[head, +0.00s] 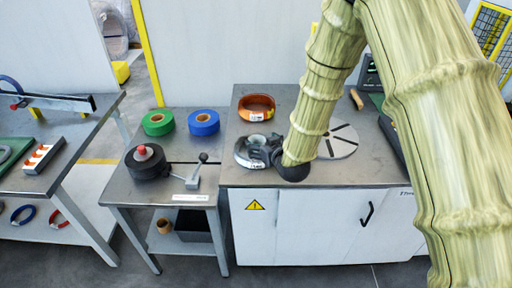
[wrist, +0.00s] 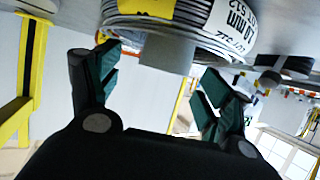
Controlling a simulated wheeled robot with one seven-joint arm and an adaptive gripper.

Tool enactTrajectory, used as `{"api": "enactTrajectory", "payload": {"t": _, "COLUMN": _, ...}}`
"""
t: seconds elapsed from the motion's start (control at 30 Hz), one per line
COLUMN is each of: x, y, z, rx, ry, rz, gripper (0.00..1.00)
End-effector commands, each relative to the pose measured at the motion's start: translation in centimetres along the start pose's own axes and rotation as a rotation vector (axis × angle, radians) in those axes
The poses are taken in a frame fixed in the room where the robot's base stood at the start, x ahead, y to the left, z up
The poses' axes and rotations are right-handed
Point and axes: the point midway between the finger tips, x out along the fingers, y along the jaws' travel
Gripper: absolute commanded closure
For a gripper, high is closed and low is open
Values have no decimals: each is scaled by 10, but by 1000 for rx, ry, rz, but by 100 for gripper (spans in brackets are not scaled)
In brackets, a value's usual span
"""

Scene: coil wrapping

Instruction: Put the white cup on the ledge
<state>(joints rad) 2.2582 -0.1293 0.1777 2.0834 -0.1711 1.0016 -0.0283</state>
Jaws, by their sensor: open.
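A plain pale grey cylinder (wrist: 167,54) shows beyond the fingertips, against the labelled coil (wrist: 185,22). I cannot tell whether this cylinder is the white cup. No other white cup is clear in either view, and I cannot make out which surface is the ledge.
An orange coil (head: 257,108) lies behind the grey one, and a pale round disc (head: 338,142) lies to the right. Green tape (head: 158,123), blue tape (head: 204,122) and a black spool (head: 147,162) occupy the lower stand at left. The cabinet's front left corner is bare.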

Motion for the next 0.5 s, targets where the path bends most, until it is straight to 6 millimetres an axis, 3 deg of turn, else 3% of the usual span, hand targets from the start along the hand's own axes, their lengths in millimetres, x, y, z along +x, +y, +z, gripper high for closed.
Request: {"api": "enactTrajectory", "payload": {"t": 0.5, "x": 48, "y": -5, "z": 4, "rx": -2, "ry": 0, "rz": -3, "gripper": 21}}
